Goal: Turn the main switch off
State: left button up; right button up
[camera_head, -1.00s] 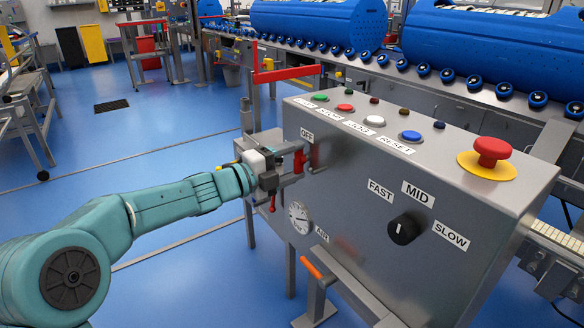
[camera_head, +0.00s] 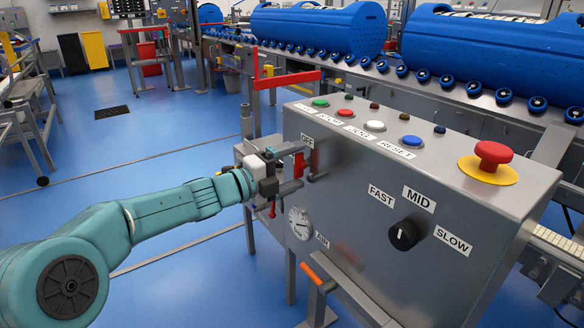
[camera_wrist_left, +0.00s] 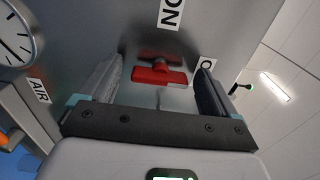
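The main switch is a red handle on the grey control box (camera_head: 340,215). It shows in the head view (camera_head: 299,165) and in the left wrist view (camera_wrist_left: 160,76), where its bar lies crosswise, its right end toward a partly hidden label starting with O. The ON label (camera_wrist_left: 171,13) shows in the wrist view. My left gripper (camera_head: 291,168) is open, its fingers apart on either side of the handle. Clear gaps show between handle and fingers in the wrist view. My right gripper is not in view.
The box carries a pressure gauge (camera_head: 299,223), a speed knob (camera_head: 403,235), several coloured buttons and a red emergency button (camera_head: 492,156). An orange-tipped lever (camera_head: 311,273) is below. A roller conveyor with blue tubs (camera_head: 320,28) is behind. Blue floor is free at left.

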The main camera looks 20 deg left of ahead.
pick_arm(q)
jog(key=p+v, duration=0.3)
jog(key=v, duration=1.3)
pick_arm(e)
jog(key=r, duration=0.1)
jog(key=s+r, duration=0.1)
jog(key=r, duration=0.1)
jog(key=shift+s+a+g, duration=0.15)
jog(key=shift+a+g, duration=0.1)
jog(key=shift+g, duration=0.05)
pick_arm(q)
jog(key=shift+s+a, duration=0.1)
